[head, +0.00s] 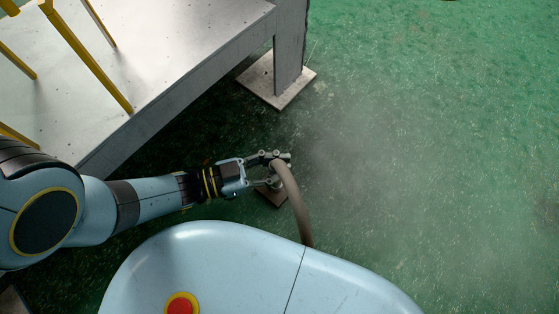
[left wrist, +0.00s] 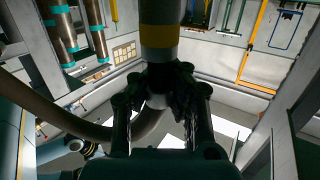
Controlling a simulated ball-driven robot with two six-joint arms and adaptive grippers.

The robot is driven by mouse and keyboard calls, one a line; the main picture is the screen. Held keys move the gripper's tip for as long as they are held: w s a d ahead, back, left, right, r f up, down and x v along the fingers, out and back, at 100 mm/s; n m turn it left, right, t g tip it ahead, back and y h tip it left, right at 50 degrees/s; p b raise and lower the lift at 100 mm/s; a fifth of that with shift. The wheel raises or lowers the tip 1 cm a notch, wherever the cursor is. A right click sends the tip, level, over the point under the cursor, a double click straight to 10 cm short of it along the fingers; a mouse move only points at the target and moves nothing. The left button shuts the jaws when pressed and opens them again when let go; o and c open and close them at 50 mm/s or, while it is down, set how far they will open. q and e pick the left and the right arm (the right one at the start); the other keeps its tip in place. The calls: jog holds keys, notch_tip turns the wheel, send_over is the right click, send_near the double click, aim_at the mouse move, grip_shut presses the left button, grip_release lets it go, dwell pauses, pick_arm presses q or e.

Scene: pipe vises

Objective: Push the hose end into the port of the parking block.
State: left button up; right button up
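My left gripper (head: 276,170) is shut around the brown hose (head: 294,205) near its upper end, beside my body. The hose bends down from the fingers and passes behind my light-blue body. In the left wrist view, the fingers (left wrist: 160,88) close on a pale cylinder (left wrist: 160,55) with a yellow band, which looks like the hose's end fitting. The hose (left wrist: 45,105) curves in from the left to just below them. I cannot make out the parking block or its port. My right gripper is out of view.
A grey platform (head: 190,45) with yellow rails (head: 85,55) fills the upper left. Its post stands on a square floor plate (head: 262,82). The green floor (head: 430,130) on the right is clear. Pipes with teal bands (left wrist: 62,30) show in the left wrist view.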

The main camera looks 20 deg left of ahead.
pick_arm(q)
jog(key=o, duration=0.5)
jog(key=shift+o, duration=0.2)
jog(key=v, duration=1.2)
